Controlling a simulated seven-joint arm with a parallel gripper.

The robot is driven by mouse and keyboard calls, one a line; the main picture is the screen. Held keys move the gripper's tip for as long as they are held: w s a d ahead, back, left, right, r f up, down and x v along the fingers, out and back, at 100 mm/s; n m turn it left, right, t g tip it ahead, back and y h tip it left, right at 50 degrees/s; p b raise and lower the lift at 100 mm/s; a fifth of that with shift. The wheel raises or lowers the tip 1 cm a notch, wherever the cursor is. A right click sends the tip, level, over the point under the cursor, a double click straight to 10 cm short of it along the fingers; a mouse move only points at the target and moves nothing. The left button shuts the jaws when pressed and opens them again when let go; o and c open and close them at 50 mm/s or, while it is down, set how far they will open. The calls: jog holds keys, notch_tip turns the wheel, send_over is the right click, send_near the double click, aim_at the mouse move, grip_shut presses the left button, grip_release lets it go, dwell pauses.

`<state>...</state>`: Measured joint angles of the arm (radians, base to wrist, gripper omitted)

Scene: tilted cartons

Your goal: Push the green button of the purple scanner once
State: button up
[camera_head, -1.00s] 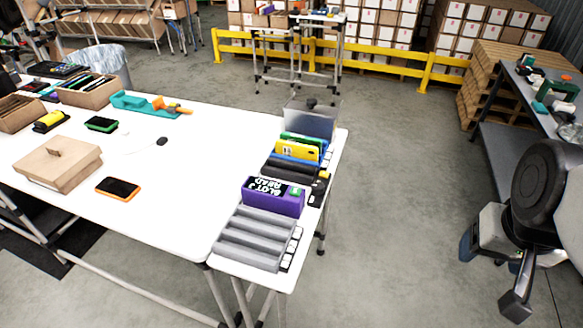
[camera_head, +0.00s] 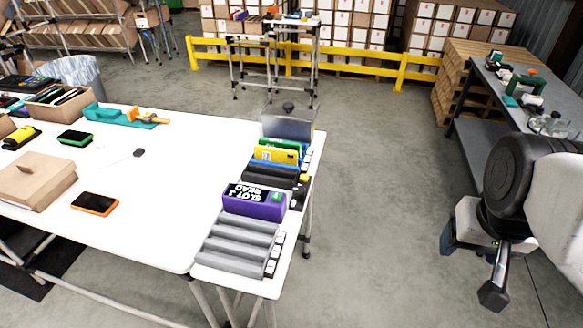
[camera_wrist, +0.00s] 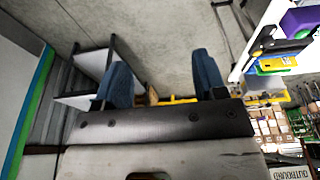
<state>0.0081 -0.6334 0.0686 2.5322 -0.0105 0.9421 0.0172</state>
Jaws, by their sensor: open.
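The purple scanner (camera_head: 254,205) stands in the slotted grey rack on the right end of the white table in the head view. Its face carries white lettering, and its green button (camera_head: 277,197) is at its right end. Part of the purple scanner (camera_wrist: 300,20) also shows at the top right of the wrist view. My gripper (camera_wrist: 160,80) shows two blue fingers held apart with nothing between them. In the head view my arm is at the right, well apart from the scanner over the floor, with a dark end (camera_head: 494,292) hanging down.
Yellow, blue and green devices (camera_head: 277,156) stand behind the scanner in the rack. An orange-edged phone (camera_head: 96,204), a cardboard box (camera_head: 36,181) and a teal tool (camera_head: 107,115) lie on the white table (camera_head: 180,160). A grey bench (camera_head: 490,100) stands at the right. Floor between is clear.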

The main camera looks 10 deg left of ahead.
grip_shut()
dwell(1.5)
